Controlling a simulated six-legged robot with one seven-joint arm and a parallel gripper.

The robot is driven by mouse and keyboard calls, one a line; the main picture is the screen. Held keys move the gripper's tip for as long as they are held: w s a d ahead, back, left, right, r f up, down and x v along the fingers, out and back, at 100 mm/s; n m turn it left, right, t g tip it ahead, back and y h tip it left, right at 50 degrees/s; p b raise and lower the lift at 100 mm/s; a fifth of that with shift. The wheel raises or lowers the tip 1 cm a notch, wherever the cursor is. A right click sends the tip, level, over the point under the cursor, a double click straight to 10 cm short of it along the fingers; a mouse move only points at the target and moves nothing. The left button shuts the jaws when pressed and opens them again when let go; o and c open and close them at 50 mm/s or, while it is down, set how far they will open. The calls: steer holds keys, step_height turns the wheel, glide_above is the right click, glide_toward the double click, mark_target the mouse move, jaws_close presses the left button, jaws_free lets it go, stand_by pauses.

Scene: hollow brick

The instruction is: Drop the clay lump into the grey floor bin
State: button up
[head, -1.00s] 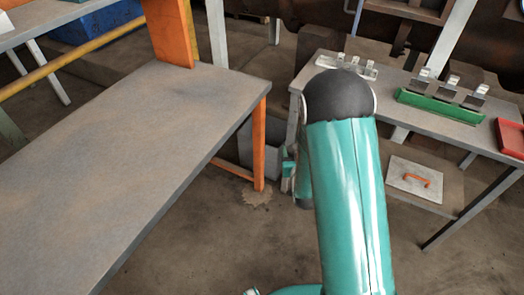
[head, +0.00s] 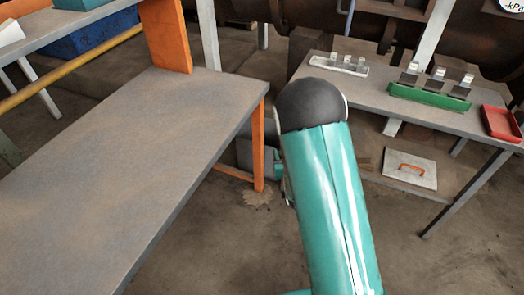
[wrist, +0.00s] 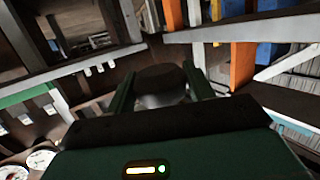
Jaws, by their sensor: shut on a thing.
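The clay lump (wrist: 160,82) shows in the wrist view as a dark, rounded mass between the two green fingers. My gripper (wrist: 158,72) is shut on it. In the head view the gripper end is mostly hidden behind my own teal arm, and the lump cannot be made out there. The grey floor bin (head: 244,153) stands on the floor, partly hidden by the orange table leg and my arm. I cannot tell whether the lump is over the bin's opening.
A grey-topped table (head: 130,140) with an orange leg (head: 258,150) fills the left. A second bench (head: 400,100) at right holds a green clip rack (head: 430,96) and a red tray (head: 501,123). A plate with an orange handle (head: 410,168) lies below. Front floor is open.

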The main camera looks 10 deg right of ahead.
steer(key=shift+w+a+f, duration=0.15)
steer(key=shift+a+f, duration=0.05)
steer(key=shift+a, duration=0.05)
steer(key=s+f, duration=0.5)
steer(key=f, duration=0.1)
